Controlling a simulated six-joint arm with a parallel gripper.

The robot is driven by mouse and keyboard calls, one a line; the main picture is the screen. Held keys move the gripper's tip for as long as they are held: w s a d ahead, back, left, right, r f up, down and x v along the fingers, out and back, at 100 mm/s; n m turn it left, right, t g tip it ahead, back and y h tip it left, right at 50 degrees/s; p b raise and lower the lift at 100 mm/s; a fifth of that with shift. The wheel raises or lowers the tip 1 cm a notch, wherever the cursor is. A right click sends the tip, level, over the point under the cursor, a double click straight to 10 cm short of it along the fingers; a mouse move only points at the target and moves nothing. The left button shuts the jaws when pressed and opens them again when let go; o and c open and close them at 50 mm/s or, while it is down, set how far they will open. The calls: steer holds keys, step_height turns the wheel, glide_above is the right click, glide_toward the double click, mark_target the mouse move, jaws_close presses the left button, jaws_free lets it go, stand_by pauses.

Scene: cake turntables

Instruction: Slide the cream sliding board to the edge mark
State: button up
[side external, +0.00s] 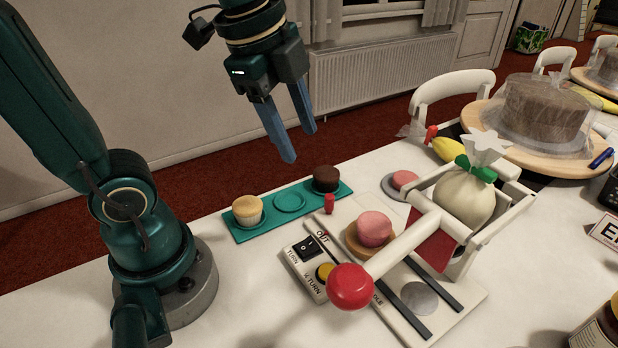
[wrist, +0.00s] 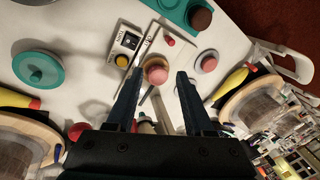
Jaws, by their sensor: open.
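A cream board (side external: 345,216) lies on the table with two dark rails (side external: 432,284) and a grey round patch (side external: 418,297) to the front right. A pink-topped cake (side external: 374,228) sits on a round brown base on it, and a small red peg (side external: 329,203) stands near its back-left end. My gripper (side external: 300,146) is open and empty, above and behind the board. In the wrist view the pink cake (wrist: 156,74) shows between the fingers (wrist: 158,80).
A press with a red-ball lever (side external: 351,287) and cream bag (side external: 465,198) overhangs the board. A switch box (side external: 307,266) stands at its left. A teal tray (side external: 268,219) with two cakes lies behind. Covered cakes stand at the right.

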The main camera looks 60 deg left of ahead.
mark_target(367, 227)
steer(key=w+a+f+m+g, duration=0.2)
steer(key=w+f+m+g, duration=0.3)
steer(key=w, duration=0.3)
steer(key=shift+t, duration=0.7)
steer(key=f, duration=1)
steer(key=shift+s+f, duration=0.2)
steer(key=shift+f, duration=0.1)
steer(key=shift+r, duration=0.15)
jaws_close()
steer(key=shift+w, duration=0.1)
steer(key=shift+d, duration=4.8)
jaws_free()
